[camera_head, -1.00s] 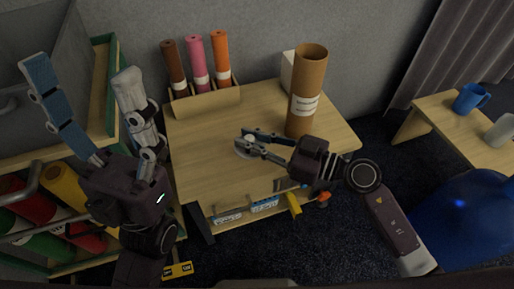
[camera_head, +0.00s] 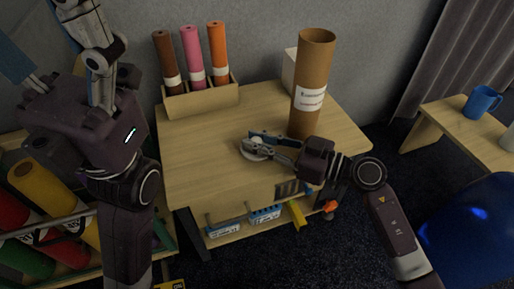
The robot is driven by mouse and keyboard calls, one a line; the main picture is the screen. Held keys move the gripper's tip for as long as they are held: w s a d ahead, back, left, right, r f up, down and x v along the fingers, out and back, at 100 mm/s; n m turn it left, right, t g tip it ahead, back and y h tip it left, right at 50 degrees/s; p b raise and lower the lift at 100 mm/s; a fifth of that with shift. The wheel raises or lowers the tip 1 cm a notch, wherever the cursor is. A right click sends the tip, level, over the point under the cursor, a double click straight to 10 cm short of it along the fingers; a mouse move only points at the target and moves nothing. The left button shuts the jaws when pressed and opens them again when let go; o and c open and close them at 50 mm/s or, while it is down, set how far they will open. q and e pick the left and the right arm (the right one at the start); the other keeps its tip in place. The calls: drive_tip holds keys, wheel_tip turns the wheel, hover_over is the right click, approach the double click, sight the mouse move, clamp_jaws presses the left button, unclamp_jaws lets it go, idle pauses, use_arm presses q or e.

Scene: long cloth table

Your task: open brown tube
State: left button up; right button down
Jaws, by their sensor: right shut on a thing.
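The brown tube (camera_head: 312,75) is a tall cardboard cylinder with a white label. It stands upright on the wooden table (camera_head: 205,150), and its top looks uncapped and hollow. My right gripper (camera_head: 254,144) is left of and in front of the tube's base, low over the table. It is shut on a small round white cap (camera_head: 256,154), partly hidden by the fingers. My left gripper (camera_head: 55,45) is raised at the upper left, its fingers wide apart and empty, the tips partly cut off by the frame edge.
A wooden holder (camera_head: 203,100) with brown, pink and orange rolls stands at the table's back left. A white box (camera_head: 290,68) is behind the tube. A shelf with coloured rolls (camera_head: 42,186) is at left. A blue mug (camera_head: 482,101) stands on a side table. The table's middle is clear.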

drive_tip(key=shift+w+f, duration=0.1)
drive_tip(key=shift+f, duration=0.1)
idle(0.3)
drive_tip(key=c, duration=1.8)
unclamp_jaws()
drive_tip(key=shift+f, duration=0.1)
